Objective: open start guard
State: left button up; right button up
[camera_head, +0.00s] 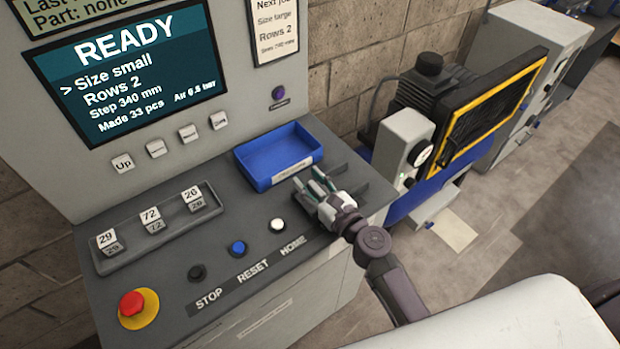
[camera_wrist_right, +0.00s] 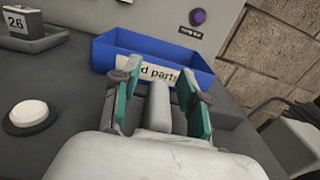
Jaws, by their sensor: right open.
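I cannot clearly make out the start guard in either view; my right gripper covers the panel to the right of the white HOME button (camera_head: 277,225). My right gripper (camera_head: 315,184) is over the right end of the grey control panel (camera_head: 180,262), just in front of the blue tray. Its teal-padded fingers stand apart, also in the right wrist view (camera_wrist_right: 160,102). A grey upright piece (camera_wrist_right: 158,105) shows between them there; I cannot tell whether it is the guard or part of my gripper. My left gripper is not in view.
A blue parts tray (camera_head: 262,172) stands behind the gripper. The blue RESET button (camera_head: 237,247), black STOP button (camera_head: 197,272) and red emergency stop (camera_head: 133,304) sit to the left. The screen (camera_head: 130,65) reads READY. A yellow-framed machine (camera_head: 485,110) stands at the right.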

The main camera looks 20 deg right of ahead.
jog(key=shift+c, duration=0.4)
grip_shut()
jog(key=d, duration=0.2)
jog(key=w+d, duration=0.1)
jog(key=d, duration=0.1)
jog(key=w+d+b, duration=0.1)
jog(key=d, duration=0.2)
jog(key=shift+w, duration=0.25)
jog(key=shift+a, duration=0.1)
jog(key=shift+o, duration=0.4)
grip_release()
